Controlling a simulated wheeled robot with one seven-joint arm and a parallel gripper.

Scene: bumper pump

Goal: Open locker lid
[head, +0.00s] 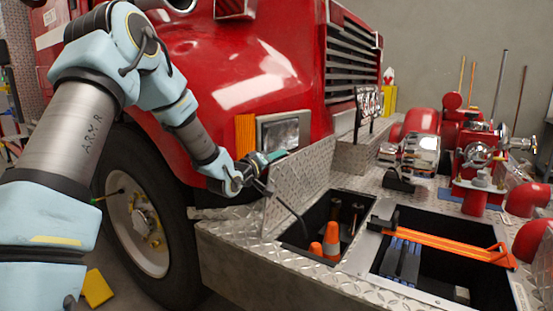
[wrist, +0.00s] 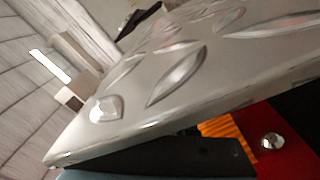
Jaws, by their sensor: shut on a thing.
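The locker lid (head: 300,182) is a diamond-plate panel on the truck's front bumper. It stands raised and tilted at the left side of the open locker (head: 318,256). Orange cones (head: 331,242) show inside. My gripper (head: 262,178) is at the lid's upper left edge and is shut on it. In the wrist view, the lid (wrist: 185,75) fills the middle, with a dark gripper part (wrist: 170,160) under its edge. The fingertips are mostly hidden. A thin black curved line runs from near my gripper down towards the locker.
The red truck (head: 225,65) with its headlight (head: 281,135) is close behind my arm. Right of the locker is a larger open bay (head: 458,291) with an orange bar (head: 445,244) across it. Red pump fittings (head: 478,160) stand behind. A wheel (head: 140,225) is at left.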

